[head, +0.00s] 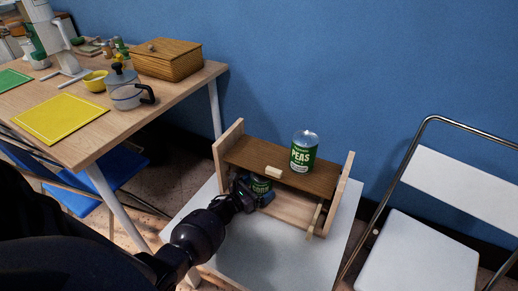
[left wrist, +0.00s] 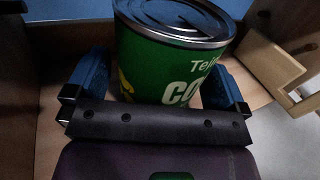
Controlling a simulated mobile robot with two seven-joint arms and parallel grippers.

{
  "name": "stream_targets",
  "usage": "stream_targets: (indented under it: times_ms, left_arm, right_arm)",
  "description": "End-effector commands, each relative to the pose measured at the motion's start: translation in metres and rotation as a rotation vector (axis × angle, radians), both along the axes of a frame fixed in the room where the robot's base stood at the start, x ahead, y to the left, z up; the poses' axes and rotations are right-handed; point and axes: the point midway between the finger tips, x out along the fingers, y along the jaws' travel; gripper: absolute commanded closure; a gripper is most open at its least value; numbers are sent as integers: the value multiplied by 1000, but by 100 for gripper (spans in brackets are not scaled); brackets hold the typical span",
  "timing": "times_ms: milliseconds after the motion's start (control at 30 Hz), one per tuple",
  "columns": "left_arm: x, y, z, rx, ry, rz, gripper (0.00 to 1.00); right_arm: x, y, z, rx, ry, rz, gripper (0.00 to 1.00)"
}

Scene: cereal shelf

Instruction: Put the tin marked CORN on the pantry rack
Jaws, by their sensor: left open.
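The green CORN tin (left wrist: 172,58) stands upright between the two blue fingers of my left gripper (left wrist: 158,88) in the left wrist view. The jaws are open, with a finger on either side of the tin. In the head view this tin (head: 262,184) shows partly, low inside the wooden pantry rack (head: 229,139), under its upper board. My left gripper (head: 247,192) reaches in at the rack's front left and hides part of the tin. My right gripper is not in view.
A PEAS tin (head: 304,152) stands on the rack's upper board. The rack stands on a white table (head: 290,262) with bare room in front. A wooden desk (head: 125,130) at the left holds a moka pot (head: 125,92) and a wooden box (head: 168,62). A white folding chair (head: 425,250) stands at the right.

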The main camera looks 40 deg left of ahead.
Motion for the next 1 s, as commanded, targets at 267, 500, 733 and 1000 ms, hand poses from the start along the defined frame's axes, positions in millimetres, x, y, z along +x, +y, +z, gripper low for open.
stream_targets:
  times_ms: [267, 500, 733, 1000]
  left_arm:
    - [-9, 1, 5, 1, -2, 0, 0]
    - [-53, 7, 5, 0, 0, 1, 0]
    - [-94, 12, 4, 0, 0, 0, 0]
    - [-117, 16, 4, 0, 0, 0, 0]
  right_arm:
    - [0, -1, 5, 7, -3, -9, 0]
    - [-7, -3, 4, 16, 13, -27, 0]
    - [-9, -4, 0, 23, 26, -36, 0]
    - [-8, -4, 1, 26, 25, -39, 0]
